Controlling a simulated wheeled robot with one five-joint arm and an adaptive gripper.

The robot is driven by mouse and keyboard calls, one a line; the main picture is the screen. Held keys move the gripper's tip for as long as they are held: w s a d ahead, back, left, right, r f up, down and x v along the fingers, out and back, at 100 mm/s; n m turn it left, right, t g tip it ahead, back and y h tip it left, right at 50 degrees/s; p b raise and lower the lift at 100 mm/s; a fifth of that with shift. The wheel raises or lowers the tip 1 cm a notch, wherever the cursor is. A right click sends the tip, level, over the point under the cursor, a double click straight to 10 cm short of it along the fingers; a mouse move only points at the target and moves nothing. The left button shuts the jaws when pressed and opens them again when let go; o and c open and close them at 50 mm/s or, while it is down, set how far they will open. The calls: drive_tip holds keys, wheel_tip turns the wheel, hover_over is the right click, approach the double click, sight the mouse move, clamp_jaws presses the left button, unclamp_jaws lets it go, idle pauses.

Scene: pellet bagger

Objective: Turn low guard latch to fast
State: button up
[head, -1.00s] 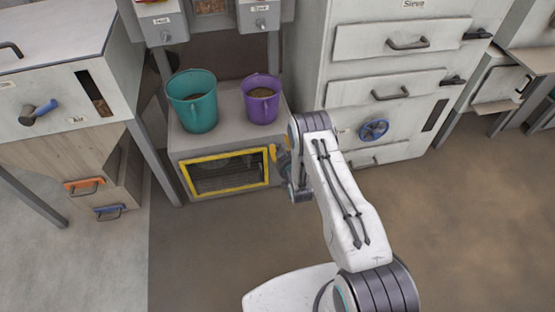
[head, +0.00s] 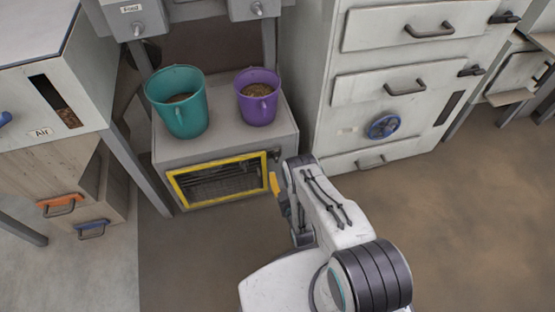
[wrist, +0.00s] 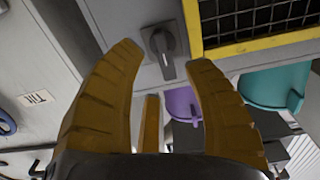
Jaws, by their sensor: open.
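In the head view the latch (head: 274,155) is a small dark shape right of the low guard (head: 218,160), just above my gripper. My gripper (wrist: 163,62) is open, with nothing between its yellow fingers, and it stands back from the latch. In the head view my gripper (head: 276,186) is mostly hidden behind my arm. No latch markings are readable.
A teal bucket (head: 181,118) and a purple bucket (head: 258,108) stand on the guard's cabinet (head: 160,147). At right is the sieve cabinet (head: 330,110) with drawers and a blue handwheel (head: 383,126). Orange- and blue-handled drawers (head: 85,215) are at left. Floor at right is clear.

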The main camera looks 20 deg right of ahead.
sight(276, 157)
drive_tip(key=w+b, duration=0.1)
drive_tip(key=b, duration=0.2)
drive_tip(key=w+b, duration=0.1)
drive_tip(key=b, duration=0.2)
drive_tip(key=w+b, duration=0.1)
drive_tip(key=b, duration=0.2)
drive_tip(key=shift+w+f, duration=0.3)
drive_tip(key=shift+w+b, duration=0.15)
drive_tip(key=shift+b, duration=0.7)
drive_tip(key=shift+w+r+b, duration=0.25)
drive_tip(key=shift+w+b, duration=0.95)
drive_tip(key=shift+b, duration=0.45)
drive_tip(key=shift+o, duration=0.2)
clamp_jaws()
